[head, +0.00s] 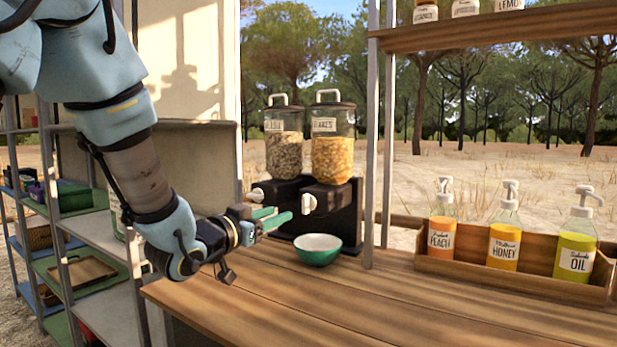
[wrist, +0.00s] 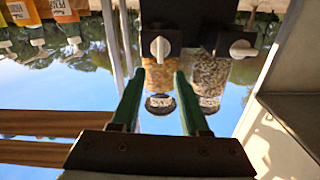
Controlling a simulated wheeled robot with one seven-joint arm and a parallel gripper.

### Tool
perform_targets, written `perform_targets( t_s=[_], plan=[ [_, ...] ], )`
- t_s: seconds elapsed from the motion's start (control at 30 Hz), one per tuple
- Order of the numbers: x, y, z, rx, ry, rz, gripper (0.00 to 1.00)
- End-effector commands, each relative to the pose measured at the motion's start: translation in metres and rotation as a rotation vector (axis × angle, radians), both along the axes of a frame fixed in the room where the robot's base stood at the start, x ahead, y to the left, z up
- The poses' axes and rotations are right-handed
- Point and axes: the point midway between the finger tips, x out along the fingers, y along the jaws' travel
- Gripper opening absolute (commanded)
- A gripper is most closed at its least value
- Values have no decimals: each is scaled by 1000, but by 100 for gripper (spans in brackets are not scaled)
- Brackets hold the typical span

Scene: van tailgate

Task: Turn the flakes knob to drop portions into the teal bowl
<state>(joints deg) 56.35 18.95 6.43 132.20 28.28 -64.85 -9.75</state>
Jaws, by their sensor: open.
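The flakes dispenser (head: 332,145) stands on a black base, its clear jar filled with orange flakes. Its white flakes knob (head: 309,202) faces the front; in the wrist view, which is upside down, the flakes knob (wrist: 160,48) appears just beyond the fingertips and between them. The teal bowl (head: 318,256), white inside, sits on the table below the flakes dispenser and looks empty. My gripper (head: 277,216) is open and empty, its green fingers pointing toward the flakes knob, apart from it. The wrist view shows both fingers of my gripper (wrist: 160,75) spread. The bowl is not visible there.
A second dispenser (head: 284,145) with a grainy mix stands left of the flakes, with its own white knob (head: 256,195). A wooden crate (head: 480,272) of pump bottles is on the right. A metal post (head: 378,190) stands beside the dispensers. The front tabletop is clear.

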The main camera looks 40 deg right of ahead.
Motion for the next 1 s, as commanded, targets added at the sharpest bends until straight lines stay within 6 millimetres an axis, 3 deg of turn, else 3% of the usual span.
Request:
perform_targets(
  t_s=[0.1,0.23,0.7,1.0],
  plan=[
    [-2,7,4,-21,78,6,45],
    [0,1,2,-26,95,7,45],
    [19,-77,3,-25,92,5,45],
    [25,-96,2,-25,90,6,45]
  ],
)
